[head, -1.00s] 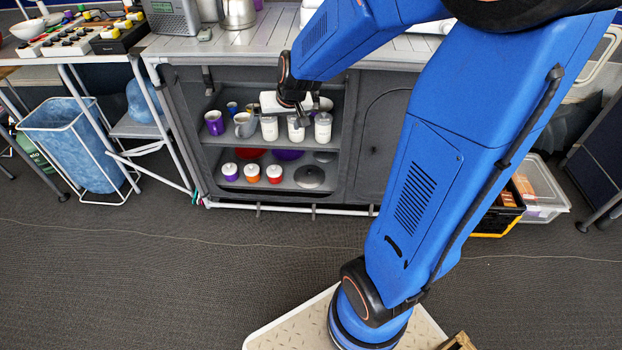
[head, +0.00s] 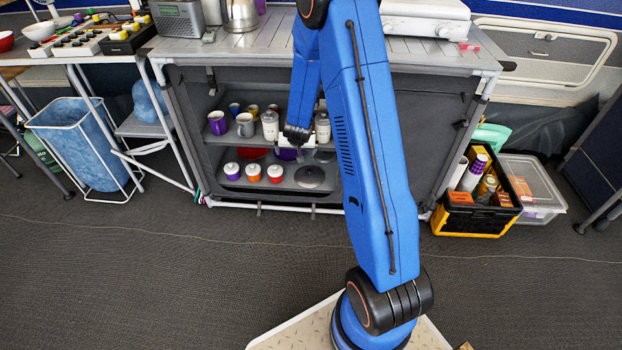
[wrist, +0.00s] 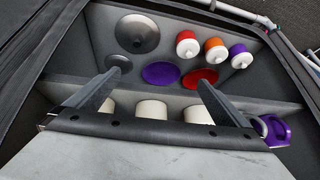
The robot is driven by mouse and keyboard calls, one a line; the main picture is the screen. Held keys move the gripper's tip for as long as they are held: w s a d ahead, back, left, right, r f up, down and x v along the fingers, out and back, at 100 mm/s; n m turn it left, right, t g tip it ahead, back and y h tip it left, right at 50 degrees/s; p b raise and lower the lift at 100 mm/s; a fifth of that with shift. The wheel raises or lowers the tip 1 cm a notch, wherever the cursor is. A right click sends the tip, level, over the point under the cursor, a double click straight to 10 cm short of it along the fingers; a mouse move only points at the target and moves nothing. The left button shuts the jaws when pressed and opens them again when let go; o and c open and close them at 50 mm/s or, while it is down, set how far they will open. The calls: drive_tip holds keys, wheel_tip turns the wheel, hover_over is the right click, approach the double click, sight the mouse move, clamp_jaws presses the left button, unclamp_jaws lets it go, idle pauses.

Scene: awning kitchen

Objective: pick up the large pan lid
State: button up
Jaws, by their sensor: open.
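Purple (wrist: 161,74) and red (wrist: 200,78) discs lie beside the lids. The upper shelf (head: 222,138) holds mugs and cream canisters (head: 270,125), close to my gripper.

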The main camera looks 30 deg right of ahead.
drive_tip(key=m+h, duration=0.1)
approach(309, 172)
drive_tip(key=shift+g, duration=0.3)
drive_tip(key=x, duration=1)
drive_tip(key=shift+w+d, duration=0.1)
drive_tip(key=shift+w, duration=0.15)
drive_tip(key=shift+c, duration=0.3)
